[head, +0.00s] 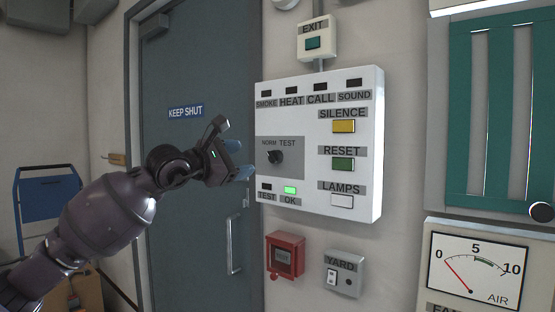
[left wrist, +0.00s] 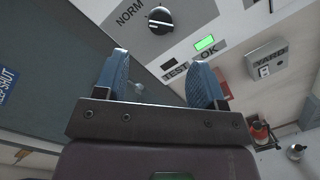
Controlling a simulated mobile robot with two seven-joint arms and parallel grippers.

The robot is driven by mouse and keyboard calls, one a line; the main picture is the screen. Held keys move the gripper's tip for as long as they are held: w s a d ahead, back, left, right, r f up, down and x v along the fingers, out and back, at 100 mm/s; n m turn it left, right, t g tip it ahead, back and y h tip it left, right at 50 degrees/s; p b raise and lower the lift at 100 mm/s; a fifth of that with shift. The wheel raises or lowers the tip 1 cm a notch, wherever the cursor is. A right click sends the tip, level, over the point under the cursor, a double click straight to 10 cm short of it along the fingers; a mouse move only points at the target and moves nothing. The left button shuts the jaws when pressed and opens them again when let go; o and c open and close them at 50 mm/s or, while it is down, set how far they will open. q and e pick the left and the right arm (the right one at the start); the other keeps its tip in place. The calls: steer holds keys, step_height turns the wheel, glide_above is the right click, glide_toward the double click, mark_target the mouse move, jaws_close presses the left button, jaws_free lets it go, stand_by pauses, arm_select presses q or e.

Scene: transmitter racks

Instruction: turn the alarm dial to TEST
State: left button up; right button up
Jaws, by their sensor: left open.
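The alarm dial (head: 276,157) is a round black knob on a grey plate at the left of the white alarm panel (head: 300,205). NORM is lettered above its left and TEST above its right. A white mark on the knob shows in the left wrist view (left wrist: 158,19), on the side towards NORM. My left gripper (head: 245,161) is open and empty, just left of the panel and a little short of the dial. In the left wrist view its blue fingertips (left wrist: 164,75) stand apart, with the dial beyond them. My right gripper is not in view.
The panel has a lit green OK lamp (head: 290,190), a dark TEST lamp (head: 267,187), and SILENCE (head: 344,126), RESET (head: 343,164) and LAMPS (head: 342,201) buttons. A red box (head: 285,256) and a YARD switch (head: 343,275) are below. A door (head: 190,75) stands behind my arm.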

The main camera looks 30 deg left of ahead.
mark_target(269, 158)
arm_select(q)
steer(key=w, duration=0.3)
steer(key=w+d, duration=0.1)
steer(key=w, duration=0.6)
steer(key=shift+w+d+f+p, duration=0.15)
steer(key=shift+d+f+p, duration=0.1)
steer(key=shift+p, duration=0.15)
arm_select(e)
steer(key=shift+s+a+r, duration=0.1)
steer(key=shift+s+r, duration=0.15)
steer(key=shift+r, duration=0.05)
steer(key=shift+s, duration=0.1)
arm_select(q)
steer(key=c, duration=0.9)
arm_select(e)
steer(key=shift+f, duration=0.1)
